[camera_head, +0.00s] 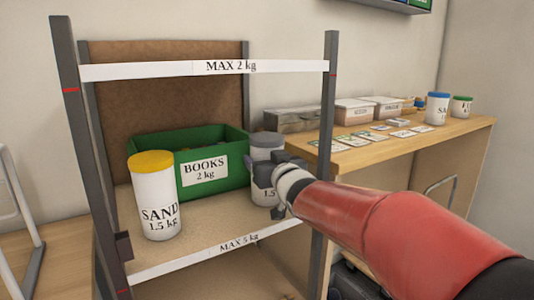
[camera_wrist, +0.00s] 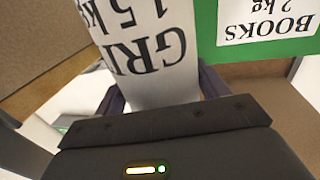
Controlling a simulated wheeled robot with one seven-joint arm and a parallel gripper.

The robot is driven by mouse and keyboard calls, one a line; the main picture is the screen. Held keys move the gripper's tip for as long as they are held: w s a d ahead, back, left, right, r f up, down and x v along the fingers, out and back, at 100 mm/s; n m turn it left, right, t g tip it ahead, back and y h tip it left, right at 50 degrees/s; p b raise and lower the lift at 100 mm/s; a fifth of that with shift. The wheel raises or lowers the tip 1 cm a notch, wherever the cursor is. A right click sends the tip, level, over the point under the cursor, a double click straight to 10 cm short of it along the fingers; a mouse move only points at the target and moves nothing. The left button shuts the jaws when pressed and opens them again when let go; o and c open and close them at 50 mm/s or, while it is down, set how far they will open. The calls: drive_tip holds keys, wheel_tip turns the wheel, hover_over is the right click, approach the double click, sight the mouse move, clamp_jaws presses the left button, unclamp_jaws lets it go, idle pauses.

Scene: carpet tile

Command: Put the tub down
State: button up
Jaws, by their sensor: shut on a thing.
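A tub with a grey lid (camera_head: 267,142) is at the right end of the shelf, by the right post. Its white body fills much of the wrist view (camera_wrist: 150,88), with an upside-down label reading "GRI" and "1.5 kg"; the rest of the label is out of view. My gripper (camera_head: 270,182) is shut on the tub from the front right, with its dark fingers on both sides in the wrist view (camera_wrist: 160,100). The tub looks upright.
A green box (camera_head: 215,190) marked "BOOKS 2 kg" stands left of the tub. A yellow-lidded sand tub (camera_head: 157,200) stands at the left. The strips read "MAX 2 kg" (camera_head: 290,66) above and "MAX 5 kg" (camera_head: 205,252) below. A wooden bench (camera_head: 380,155) with boxes and cards lies right.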

drive_tip(key=shift+r, duration=0.3)
